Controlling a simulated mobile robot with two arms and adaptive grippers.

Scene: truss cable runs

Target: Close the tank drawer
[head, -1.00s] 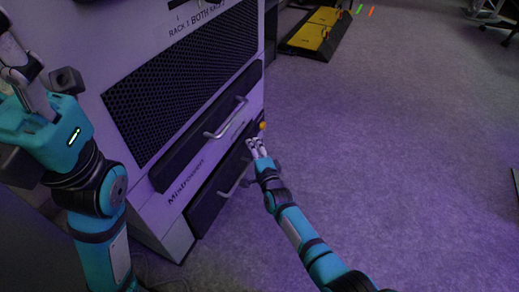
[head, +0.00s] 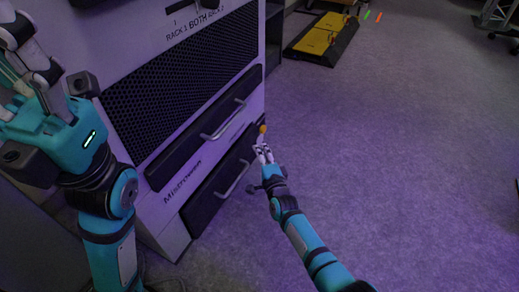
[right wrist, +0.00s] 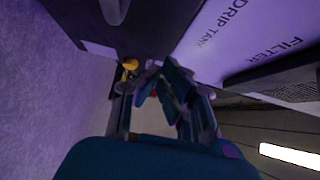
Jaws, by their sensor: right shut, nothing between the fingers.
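The white machine (head: 186,52) has two dark drawer fronts low on its face. The upper drawer (head: 190,145) has a silver bar handle (head: 222,121). The lower drawer (head: 205,201) has its own handle (head: 237,179). How far either drawer stands out is hard to tell. A "DRIP TANK" label (right wrist: 222,22) shows in the right wrist view, near a dark front (right wrist: 150,20). My right gripper (head: 263,151) is shut and empty, by the right end of the lower drawer; contact is unclear. My left gripper (head: 30,65) is raised at the left; its jaw state is unclear.
A small yellow-orange knob (head: 262,129) lies just beyond my right fingertips and also shows in the right wrist view (right wrist: 130,65). A yellow and black platform (head: 322,40) lies on the floor behind. The grey carpet (head: 400,160) to the right is clear.

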